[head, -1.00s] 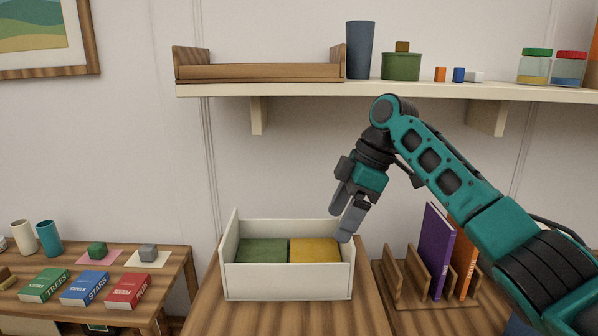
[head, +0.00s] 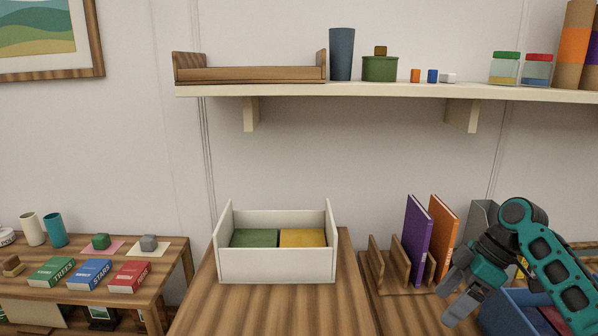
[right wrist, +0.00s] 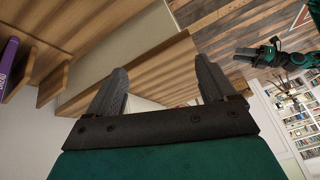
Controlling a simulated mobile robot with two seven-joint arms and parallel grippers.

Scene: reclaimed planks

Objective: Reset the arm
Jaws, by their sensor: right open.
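My right gripper (head: 459,297) is at the lower right of the head view, in front of the book rack and left of a blue bin. In the right wrist view its two fingers (right wrist: 155,92) stand apart with nothing between them. The teal right arm (head: 552,265) reaches in from the lower right edge. My left gripper does not show in the head view.
A white box (head: 277,267) with green and yellow blocks stands on the middle table. The rack (head: 388,270) holds a purple book (head: 416,240) and an orange book (head: 443,235). A blue bin (head: 510,312) is at right. A shelf (head: 380,93) runs above.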

